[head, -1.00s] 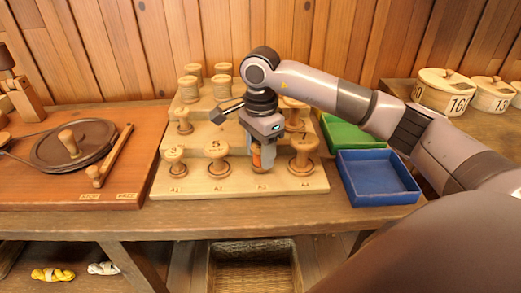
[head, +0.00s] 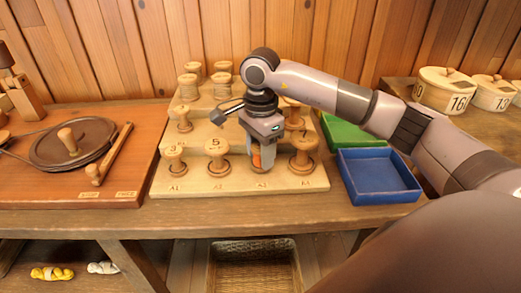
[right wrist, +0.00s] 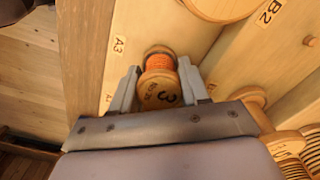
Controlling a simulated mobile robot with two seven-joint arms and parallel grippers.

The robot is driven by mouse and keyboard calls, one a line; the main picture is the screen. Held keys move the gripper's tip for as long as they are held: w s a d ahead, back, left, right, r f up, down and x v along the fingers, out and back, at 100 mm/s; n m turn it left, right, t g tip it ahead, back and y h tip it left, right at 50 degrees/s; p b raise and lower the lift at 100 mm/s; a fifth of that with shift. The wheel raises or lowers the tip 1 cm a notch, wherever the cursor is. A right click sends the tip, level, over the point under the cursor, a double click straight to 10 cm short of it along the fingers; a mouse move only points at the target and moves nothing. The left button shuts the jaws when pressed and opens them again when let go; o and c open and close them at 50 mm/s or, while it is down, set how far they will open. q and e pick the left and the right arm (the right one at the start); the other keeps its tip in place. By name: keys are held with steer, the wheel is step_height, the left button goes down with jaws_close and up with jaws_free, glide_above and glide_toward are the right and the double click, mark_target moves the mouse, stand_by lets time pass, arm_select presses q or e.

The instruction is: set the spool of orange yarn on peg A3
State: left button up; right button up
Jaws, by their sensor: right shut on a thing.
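The spool of orange yarn (head: 256,161) is between the fingers of my right gripper (head: 262,160), at the A3 place on the lowest step of the peg rack (head: 238,186). The right wrist view shows the spool (right wrist: 161,64) with a 3 on its wooden end, between both fingers (right wrist: 157,88), beside the A3 label (right wrist: 119,45). The gripper is shut on it. Peg A3 is hidden by the spool and gripper, so I cannot tell how far down the spool sits. My left gripper is not in view.
Wooden spools stand close on both sides, at A2 (head: 216,157) and A4 (head: 303,153), with more on the higher steps. A blue tray (head: 379,198) and a green tray (head: 350,133) are at the right. A board with a dark disc (head: 70,148) is at the left.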

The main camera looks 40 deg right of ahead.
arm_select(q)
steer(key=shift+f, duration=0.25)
arm_select(e)
steer(key=shift+f, duration=0.3)
steer(key=o, duration=0.8)
steer(key=shift+c, duration=0.2)
steer(key=shift+r+p, duration=1.05)
steer(key=shift+r, duration=0.55)
step_height(320, 180, up, 2)
steer(key=shift+p, duration=0.7)
step_height(320, 180, up, 5)
steer(key=p, duration=0.3)
steer(key=shift+f, duration=0.2)
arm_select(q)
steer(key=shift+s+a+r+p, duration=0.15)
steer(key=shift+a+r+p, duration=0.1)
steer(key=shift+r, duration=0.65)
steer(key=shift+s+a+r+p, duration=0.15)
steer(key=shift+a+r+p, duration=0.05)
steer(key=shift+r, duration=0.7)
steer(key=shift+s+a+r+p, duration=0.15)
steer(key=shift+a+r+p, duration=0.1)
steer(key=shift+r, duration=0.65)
arm_select(e)
steer(key=shift+r, duration=0.65)
